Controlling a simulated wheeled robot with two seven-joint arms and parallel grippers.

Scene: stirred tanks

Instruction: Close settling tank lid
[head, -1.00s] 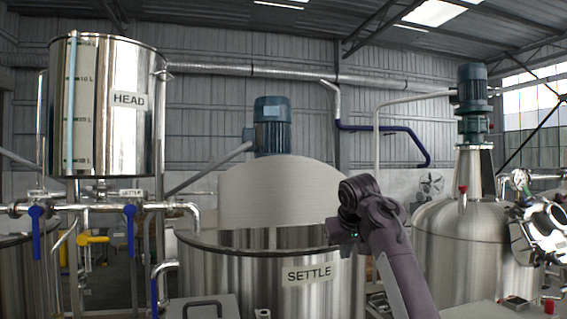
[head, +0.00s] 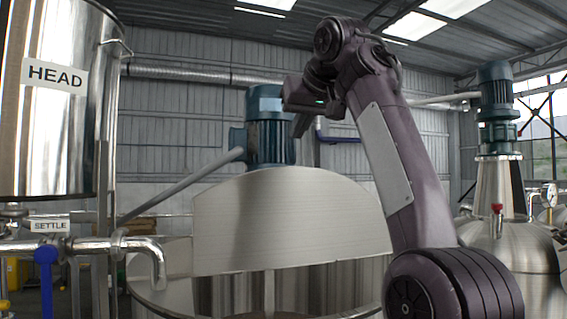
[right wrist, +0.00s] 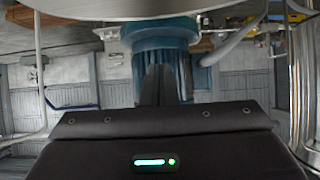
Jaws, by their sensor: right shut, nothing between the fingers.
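The settling tank lid (head: 290,222) is a brushed metal half-disc standing raised across the tank, with its curved edge up. The open settling tank (head: 165,263) lies below it, its rim partly visible. My right gripper (head: 300,127) is shut and empty, above the lid's top edge and in front of the blue motor in the head view. In the right wrist view, the closed fingers (right wrist: 161,84) point toward the blue motor (right wrist: 165,50), and what looks like the lid's edge (right wrist: 150,9) crosses the top. I cannot tell whether the gripper touches the lid. My left gripper is out of view.
The HEAD tank (head: 50,130) stands at the left, above a pipe (head: 85,244) with a blue valve handle (head: 46,268). A grey strut (head: 185,184) runs to the blue motor (head: 264,128). Another stirred tank (head: 505,255) stands at the right.

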